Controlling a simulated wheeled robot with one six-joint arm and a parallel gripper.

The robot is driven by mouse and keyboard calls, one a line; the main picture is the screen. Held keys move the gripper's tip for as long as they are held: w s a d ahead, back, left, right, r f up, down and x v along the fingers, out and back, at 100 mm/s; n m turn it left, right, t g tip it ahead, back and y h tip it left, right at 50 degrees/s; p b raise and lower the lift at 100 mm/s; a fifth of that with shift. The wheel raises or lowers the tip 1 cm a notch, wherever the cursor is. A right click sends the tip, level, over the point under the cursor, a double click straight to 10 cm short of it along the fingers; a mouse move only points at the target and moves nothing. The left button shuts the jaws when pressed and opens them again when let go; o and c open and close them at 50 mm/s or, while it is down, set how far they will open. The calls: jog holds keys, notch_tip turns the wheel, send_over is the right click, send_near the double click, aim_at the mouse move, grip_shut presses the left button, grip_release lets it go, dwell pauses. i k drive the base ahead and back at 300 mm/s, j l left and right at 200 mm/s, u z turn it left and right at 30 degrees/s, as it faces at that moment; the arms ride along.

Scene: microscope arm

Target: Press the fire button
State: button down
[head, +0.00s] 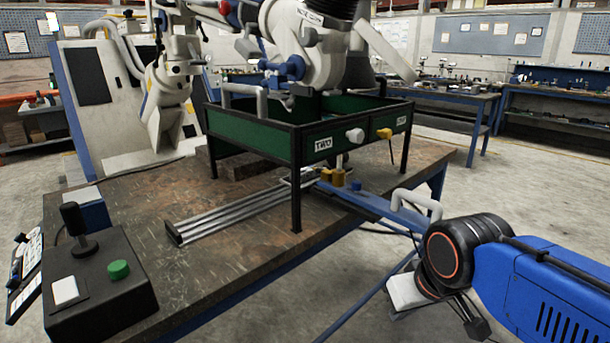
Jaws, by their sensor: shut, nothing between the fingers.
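A dark control box (100,294) sits at the near left of the table. A round green button (119,269) is on its top, with a white square (65,290) and a black joystick (75,230) beside it. I cannot read a label that tells which is the fire button. My blue arm (545,290) enters from the right, and its thinner link runs back over the table. My gripper (303,179) appears small at its far end, shut and empty, near the green frame's front corner. It is well to the right of and behind the control box; its fingertips are hard to make out.
The table (195,262) has a clear front middle. Metal rails (225,217) lie between the box and my gripper. A green frame (272,137) with black legs stands over the table, carrying a white knob (354,135) and a yellow knob (384,133). A large white machine rises above it.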

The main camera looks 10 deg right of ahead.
aim_at(118, 269)
jog(key=u, duration=1.25)
